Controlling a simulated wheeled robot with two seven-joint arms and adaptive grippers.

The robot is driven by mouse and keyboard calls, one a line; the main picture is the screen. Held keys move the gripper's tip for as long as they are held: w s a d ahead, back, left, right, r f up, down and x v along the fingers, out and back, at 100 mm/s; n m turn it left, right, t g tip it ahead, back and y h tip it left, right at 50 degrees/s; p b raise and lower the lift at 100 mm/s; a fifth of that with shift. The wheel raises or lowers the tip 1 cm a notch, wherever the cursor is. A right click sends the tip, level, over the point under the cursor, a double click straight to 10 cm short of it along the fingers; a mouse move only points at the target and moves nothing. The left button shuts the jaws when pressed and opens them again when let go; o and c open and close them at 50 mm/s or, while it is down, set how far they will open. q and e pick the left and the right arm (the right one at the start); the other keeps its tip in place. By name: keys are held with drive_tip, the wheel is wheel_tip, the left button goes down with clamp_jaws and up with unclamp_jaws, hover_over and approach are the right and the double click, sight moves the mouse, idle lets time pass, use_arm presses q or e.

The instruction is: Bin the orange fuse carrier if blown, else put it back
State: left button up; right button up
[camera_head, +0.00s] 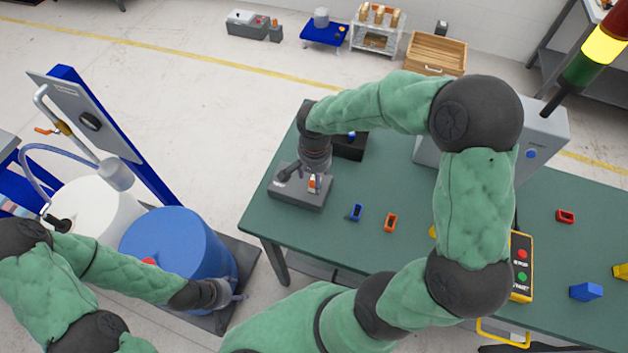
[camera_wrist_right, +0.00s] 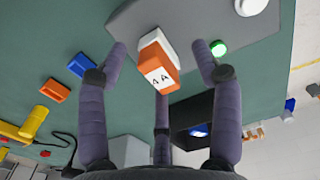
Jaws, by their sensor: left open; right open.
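The orange fuse carrier (camera_wrist_right: 158,62), with a white face marked "4A", stands on a dark grey tester box (camera_wrist_right: 130,20). In the head view the carrier (camera_head: 313,184) shows small on the tester (camera_head: 298,196), partly behind the gripper. A green lamp (camera_wrist_right: 218,48) on the tester appears lit. My right gripper (camera_wrist_right: 162,48) is open, its fingers spread around the carrier with visible gaps. In the head view this gripper (camera_head: 309,182) is above the tester. My left gripper (camera_head: 236,291) is open and empty beside the blue drum (camera_head: 175,245).
A black box (camera_head: 350,145) with something blue inside stands behind the tester. A blue holder (camera_head: 356,212) and an orange holder (camera_head: 390,222) lie to its right. A yellow button box (camera_head: 521,267) and red piece (camera_head: 565,216) are farther right. My right arm crosses the green table.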

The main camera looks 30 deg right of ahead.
drive_tip(key=shift+s, duration=0.1)
clamp_jaws()
drive_tip(key=shift+r, duration=0.15)
drive_tip(key=shift+w+r+p, duration=0.3)
drive_tip(key=shift+r, duration=0.2)
drive_tip(key=shift+r+p, duration=0.4)
drive_tip(key=shift+r, duration=0.4)
drive_tip(key=shift+r+p, duration=0.1)
drive_tip(key=shift+p, duration=0.2)
